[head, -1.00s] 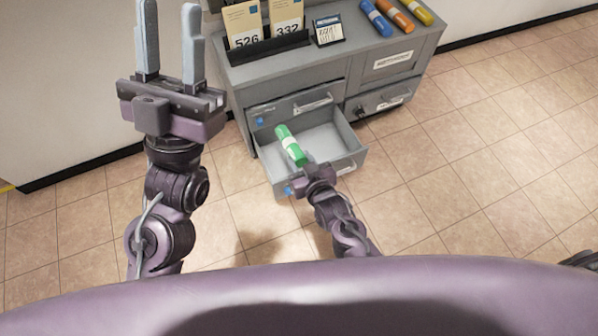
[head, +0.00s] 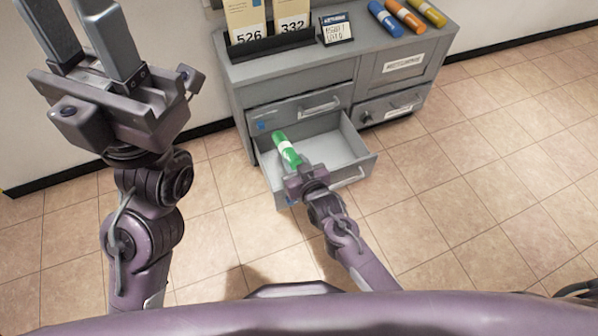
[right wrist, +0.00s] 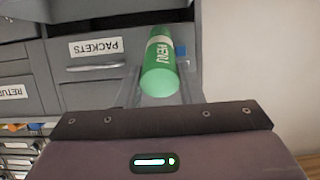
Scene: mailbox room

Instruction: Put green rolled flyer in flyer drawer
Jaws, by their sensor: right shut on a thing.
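The green rolled flyer (head: 283,147) has a white band and is tilted over the left part of an open grey drawer (head: 352,150). My right gripper (head: 295,168) is shut on its near end, at the drawer's front left. I cannot tell whether the flyer touches the drawer. In the right wrist view the flyer (right wrist: 160,68) sticks out between the fingers with its printed band visible. The open drawer's own label is not readable. My left gripper (head: 68,20) is open and empty, raised close to the camera at the left.
The grey cabinet (head: 290,72) has a closed drawer above the open one and closed fronts at right. Blue (head: 386,18), orange (head: 407,16) and yellow (head: 427,12) rolls lie on top, with number cards (head: 246,22) and a small sign (head: 336,29). The floor at right is clear.

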